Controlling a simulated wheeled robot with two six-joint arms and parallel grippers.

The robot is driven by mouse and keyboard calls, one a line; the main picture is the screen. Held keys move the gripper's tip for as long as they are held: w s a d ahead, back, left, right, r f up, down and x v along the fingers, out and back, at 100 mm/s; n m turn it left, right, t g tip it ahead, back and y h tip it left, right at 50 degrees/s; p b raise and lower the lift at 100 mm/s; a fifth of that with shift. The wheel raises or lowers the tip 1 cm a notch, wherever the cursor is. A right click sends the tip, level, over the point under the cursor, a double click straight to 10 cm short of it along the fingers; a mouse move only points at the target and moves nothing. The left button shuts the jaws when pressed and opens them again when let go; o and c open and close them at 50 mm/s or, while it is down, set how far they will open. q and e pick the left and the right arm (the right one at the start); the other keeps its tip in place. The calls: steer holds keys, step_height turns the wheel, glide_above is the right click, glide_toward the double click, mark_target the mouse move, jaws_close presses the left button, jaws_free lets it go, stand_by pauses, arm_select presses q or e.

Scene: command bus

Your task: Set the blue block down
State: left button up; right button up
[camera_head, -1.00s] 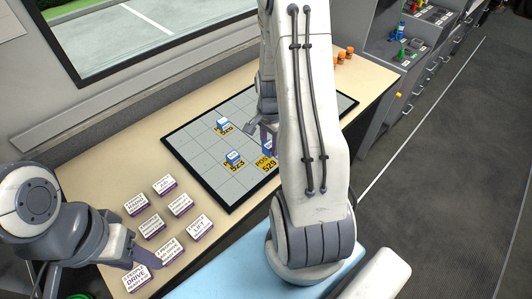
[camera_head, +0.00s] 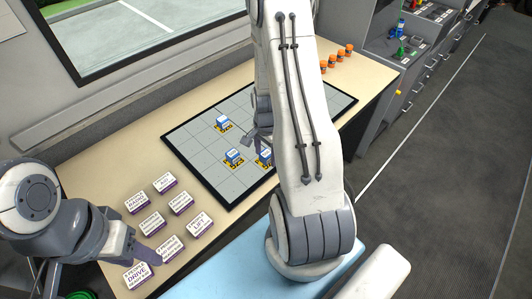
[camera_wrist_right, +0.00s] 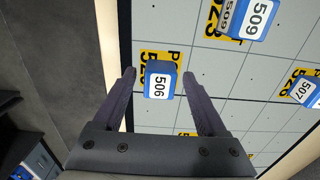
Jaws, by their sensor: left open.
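Blue block 506 (camera_wrist_right: 159,81), with a white top, stands on a yellow-marked square of the gridded board (camera_wrist_right: 218,72). It also shows in the head view (camera_head: 265,154), partly hidden beside my right arm. My right gripper (camera_wrist_right: 159,72) is open, one finger on each side of the block, with a gap at both sides. The right gripper also shows in the head view (camera_head: 258,138), just above and behind the block. My left gripper (camera_head: 148,257) is open and empty at the table's near left, by the white cards.
Blue blocks 509 (camera_wrist_right: 252,17) and 507 (camera_wrist_right: 307,91) stand on other yellow-marked squares. Several white cards (camera_head: 180,203) lie left of the board. Several orange items (camera_head: 340,54) stand at the table's far end. Much of the board is clear.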

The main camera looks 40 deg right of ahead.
mark_target(266, 153)
steer(key=shift+r, duration=0.1)
step_height(266, 153, up, 12)
steer(key=shift+r+b, duration=0.15)
steer(key=shift+b, duration=0.2)
steer(key=s+a+r+n, duration=0.1)
steer(key=a+r+n, duration=0.3)
steer(key=a, duration=0.5)
steer(key=a+r+n, duration=0.2)
steer(key=a+n, duration=0.4)
steer(key=a, duration=0.3)
steer(key=s+a+r+n+y, duration=0.1)
steer(key=s+a+r+n, duration=0.3)
steer(key=s+a+n, duration=0.8)
steer(key=s+n, duration=0.2)
steer(key=s, duration=0.1)
steer(key=shift+s+a+n, duration=0.2)
steer(key=shift+a+n, duration=0.1)
steer(key=shift+a, duration=0.1)
